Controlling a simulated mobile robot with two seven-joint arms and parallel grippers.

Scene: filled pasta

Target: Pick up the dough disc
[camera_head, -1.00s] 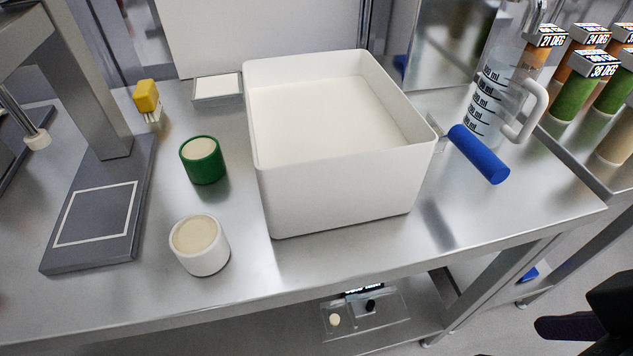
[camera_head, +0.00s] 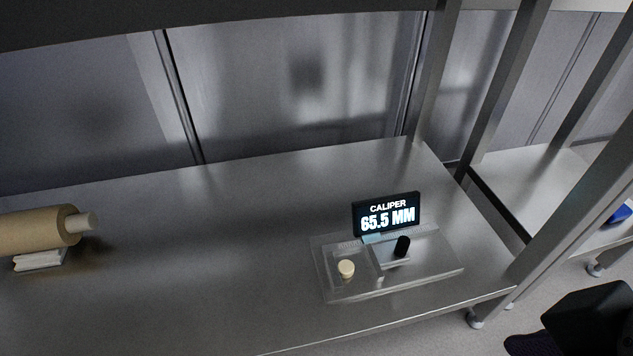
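A small round cream piece (camera_head: 346,268) sits on the clear caliper tray on the lower shelf. It may be the dough disc, but it is too small to tell. No other dough disc shows. A black part of my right arm or gripper (camera_head: 575,325) shows at the bottom right corner, well to the right of the tray. Its fingertips cannot be made out. My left gripper is out of view.
The caliper display (camera_head: 387,214) reads 65.5 MM behind the clear tray (camera_head: 345,292), which also carries a black knob (camera_head: 402,246). A brown roll (camera_head: 38,230) lies at the left. The steel shelf (camera_head: 210,270) between is bare. Metal posts stand at the right.

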